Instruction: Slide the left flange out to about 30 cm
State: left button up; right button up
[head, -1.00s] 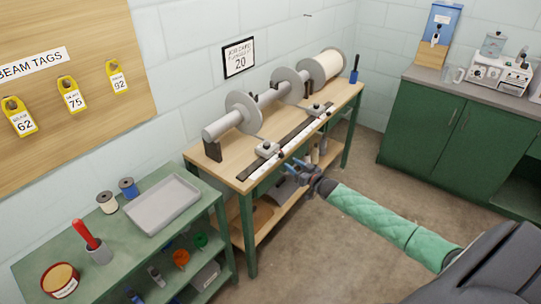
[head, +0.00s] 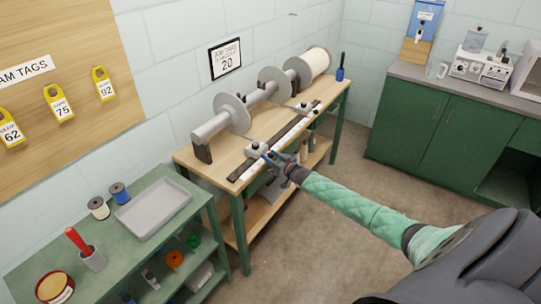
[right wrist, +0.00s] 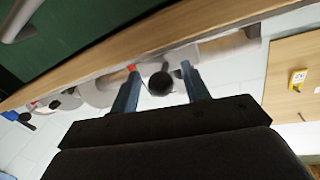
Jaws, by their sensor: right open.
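The left flange (head: 231,113) is a grey disc on the horizontal grey beam tube (head: 208,130), near the tube's left end. In front, a dark rail with a white scale (head: 285,136) runs along the bench. A light slider block (head: 257,148) sits near the rail's left end; scale numbers are too small to read. My right gripper (head: 268,160) is open at the bench's front edge, beside this block. In the right wrist view, a dark round knob (right wrist: 160,84) shows between the spread fingers (right wrist: 159,68); contact cannot be told. My left gripper is not in view.
Two more flanges (head: 272,85) (head: 298,74) and a second slider block (head: 302,108) stand farther right. A green side table (head: 110,250) with a grey tray (head: 153,207) is at left. A blue-handled tool (head: 340,73) stands at the bench's far end. Floor ahead is clear.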

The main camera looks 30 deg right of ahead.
aim_at(250, 175)
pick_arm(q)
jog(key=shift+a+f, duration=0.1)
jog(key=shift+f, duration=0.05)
pick_arm(e)
jog(key=shift+w, duration=0.25)
jog(key=shift+c, duration=0.5)
grip_shut()
jog(key=shift+s+a, duration=0.1)
jog(key=shift+a, duration=0.2)
jog(key=s+a+p, duration=0.1)
jog(key=a, duration=0.3)
jog(key=s+a+p, duration=0.1)
jog(key=s+a, duration=0.1)
jog(key=a, duration=0.2)
jog(key=s+a+p, duration=0.1)
jog(key=s+a, duration=0.1)
jog(key=a, duration=0.3)
jog(key=shift+s, duration=0.25)
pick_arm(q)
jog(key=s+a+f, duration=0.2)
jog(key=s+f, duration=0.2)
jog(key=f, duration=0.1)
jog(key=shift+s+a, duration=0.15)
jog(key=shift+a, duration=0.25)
pick_arm(e)
jog(key=shift+o, duration=0.5)
grip_release()
